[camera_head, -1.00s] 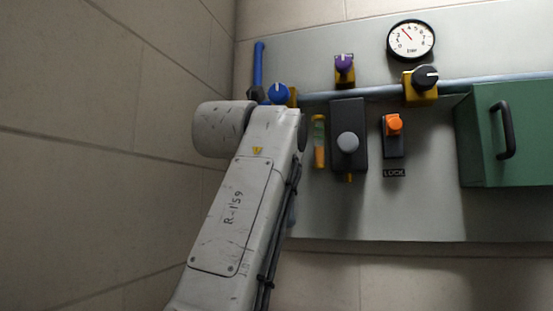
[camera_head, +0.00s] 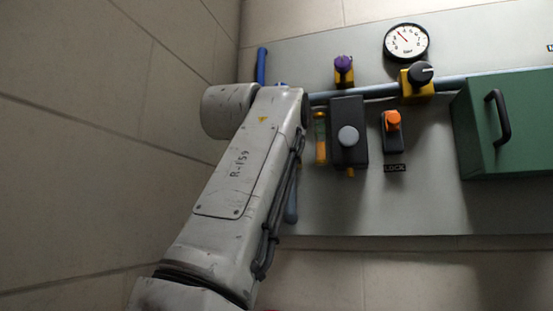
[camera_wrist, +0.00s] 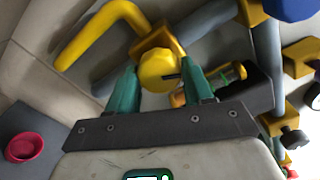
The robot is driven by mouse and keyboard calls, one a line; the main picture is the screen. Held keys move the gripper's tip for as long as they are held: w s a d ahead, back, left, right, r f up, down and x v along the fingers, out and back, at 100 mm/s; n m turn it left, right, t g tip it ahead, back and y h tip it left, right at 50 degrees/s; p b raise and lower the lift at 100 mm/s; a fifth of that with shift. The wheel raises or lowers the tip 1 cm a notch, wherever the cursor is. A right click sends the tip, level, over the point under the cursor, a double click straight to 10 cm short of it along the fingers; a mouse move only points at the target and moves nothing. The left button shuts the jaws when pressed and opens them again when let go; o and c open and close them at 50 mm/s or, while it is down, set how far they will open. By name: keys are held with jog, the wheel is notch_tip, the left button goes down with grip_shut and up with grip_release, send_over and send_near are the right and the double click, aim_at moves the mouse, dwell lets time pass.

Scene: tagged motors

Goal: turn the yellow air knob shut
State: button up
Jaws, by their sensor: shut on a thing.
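The yellow air knob (camera_wrist: 156,66) sits on a yellow valve body in the wrist view. A dark pointer mark shows at its right side. My gripper (camera_wrist: 158,76) has its two green fingers on either side of the knob and is shut on it. In the head view my arm hides both the yellow knob and my gripper. A pressure gauge (camera_head: 406,42) shows at the top of the panel, its red needle pointing to the upper left.
A bent yellow handle (camera_wrist: 104,28) rises left of the knob. A blue knob (camera_wrist: 291,8) is at the upper right. A red cup (camera_wrist: 25,146) is at lower left. On the panel are a purple knob (camera_head: 343,64), a black knob (camera_head: 420,73), an orange knob (camera_head: 392,120) and a green box (camera_head: 510,125).

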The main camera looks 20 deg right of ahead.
jog(key=n+b, duration=0.2)
jog(key=n, duration=0.2)
jog(key=shift+a+n+b, duration=0.1)
jog(key=shift+n+b, duration=0.2)
jog(key=shift+n, duration=0.1)
dwell(0.5)
jog(key=o, duration=0.9)
jog(key=shift+a, duration=0.1)
jog(key=shift+c, duration=0.2)
jog(key=shift+o, duration=0.9)
